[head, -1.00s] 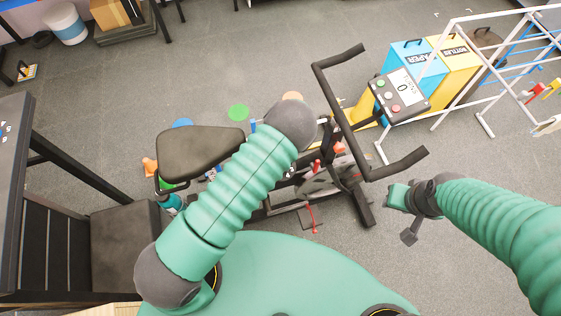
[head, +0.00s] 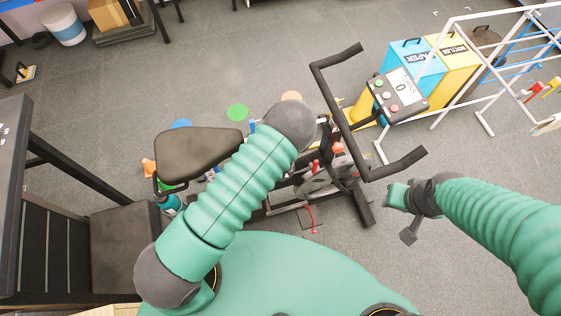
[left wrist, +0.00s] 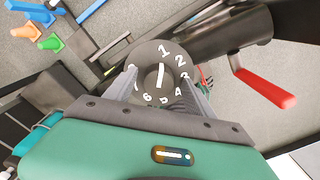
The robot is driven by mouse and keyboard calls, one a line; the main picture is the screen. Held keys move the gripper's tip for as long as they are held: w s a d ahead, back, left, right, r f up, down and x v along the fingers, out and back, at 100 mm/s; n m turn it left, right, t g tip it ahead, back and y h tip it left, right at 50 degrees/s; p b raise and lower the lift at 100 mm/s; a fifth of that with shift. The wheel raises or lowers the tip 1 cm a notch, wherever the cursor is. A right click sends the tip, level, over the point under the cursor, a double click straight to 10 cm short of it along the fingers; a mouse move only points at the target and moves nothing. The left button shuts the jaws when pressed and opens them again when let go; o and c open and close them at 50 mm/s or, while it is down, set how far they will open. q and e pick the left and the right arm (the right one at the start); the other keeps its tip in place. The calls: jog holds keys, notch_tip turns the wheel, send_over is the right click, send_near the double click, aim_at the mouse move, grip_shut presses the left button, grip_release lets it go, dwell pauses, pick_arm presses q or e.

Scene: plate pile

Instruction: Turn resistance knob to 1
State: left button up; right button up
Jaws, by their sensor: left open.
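The resistance knob (left wrist: 153,60) is a round dark grey dial with white numbers in the left wrist view. The 1 is at its top, with 2 to the upper right. A white bar mark on its centre runs nearly upright, its upper end toward the 1. My left gripper (left wrist: 160,93) is open, with its fingers on either side of the dial's lower part. I cannot tell whether they touch it. In the head view, my arm hides the knob and left gripper. My right gripper (head: 405,205) hangs empty right of the exercise bike (head: 198,155); its finger opening is unclear.
The bike's handlebar (head: 340,110) and display console (head: 398,95) stand ahead. Blue and yellow bins (head: 418,68) and a white rack (head: 480,115) are at the right. A dark table (head: 12,150) is at the left. A red lever (left wrist: 265,88) lies right of the knob.

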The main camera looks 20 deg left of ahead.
pick_arm(q)
notch_tip(320, 180, up, 17)
jog(key=p, duration=1.3)
jog(key=shift+f+p, duration=0.15)
jog(key=shift+p, duration=0.25)
